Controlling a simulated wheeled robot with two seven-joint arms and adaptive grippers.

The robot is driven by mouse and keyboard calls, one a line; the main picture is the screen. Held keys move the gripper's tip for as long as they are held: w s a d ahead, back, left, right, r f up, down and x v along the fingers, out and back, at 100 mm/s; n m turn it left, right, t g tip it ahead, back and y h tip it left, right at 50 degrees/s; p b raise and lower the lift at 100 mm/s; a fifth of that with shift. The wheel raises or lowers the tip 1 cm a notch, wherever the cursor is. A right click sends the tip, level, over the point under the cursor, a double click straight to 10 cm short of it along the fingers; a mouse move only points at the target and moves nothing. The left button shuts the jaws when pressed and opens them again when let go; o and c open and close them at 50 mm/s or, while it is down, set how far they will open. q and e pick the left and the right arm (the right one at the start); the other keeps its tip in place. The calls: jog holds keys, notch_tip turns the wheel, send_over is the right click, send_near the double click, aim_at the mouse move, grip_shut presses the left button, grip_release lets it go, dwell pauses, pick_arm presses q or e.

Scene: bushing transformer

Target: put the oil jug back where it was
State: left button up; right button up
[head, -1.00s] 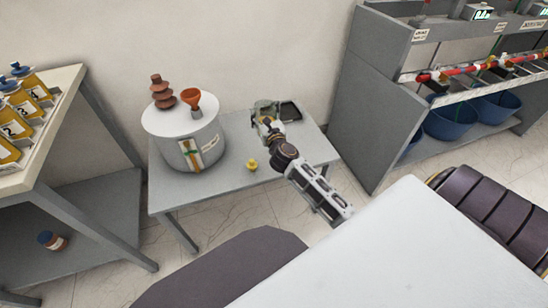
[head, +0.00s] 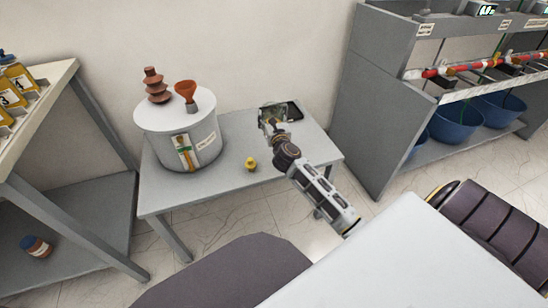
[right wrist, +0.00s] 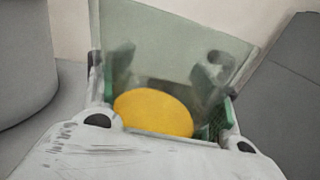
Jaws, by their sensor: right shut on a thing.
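The oil jug (right wrist: 175,55) shows in the right wrist view as a pale green, see-through vessel with a yellow round patch (right wrist: 153,111) low in it. My right gripper (right wrist: 160,92) is shut on the jug, with its green-padded fingers on either side. The gripper covers most of the jug there. I cannot tell whether the jug's base touches the table. My left gripper is not in view.
A grey transformer tank (head: 180,146) stands on the table's left, with a brown bushing (head: 156,88) and an orange-brown funnel (head: 187,94) on top. A small yellow piece (head: 250,163) lies near the table's front. Shelving (head: 385,110) stands to the right.

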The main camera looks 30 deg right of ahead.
pick_arm(q)
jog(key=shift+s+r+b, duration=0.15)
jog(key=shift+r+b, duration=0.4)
jog(key=shift+b, duration=0.1)
pick_arm(e)
jog(key=shift+w+d+f, duration=0.2)
jog(key=shift+d+f, duration=0.35)
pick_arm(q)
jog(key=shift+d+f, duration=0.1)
pick_arm(e)
jog(key=shift+f, duration=0.1)
pick_arm(q)
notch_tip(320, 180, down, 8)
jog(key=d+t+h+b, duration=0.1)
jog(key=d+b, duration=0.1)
jog(key=b, duration=0.1)
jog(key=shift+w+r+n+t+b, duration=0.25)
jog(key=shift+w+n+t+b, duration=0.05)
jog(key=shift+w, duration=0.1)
pick_arm(e)
jog(key=shift+f, duration=2.85)
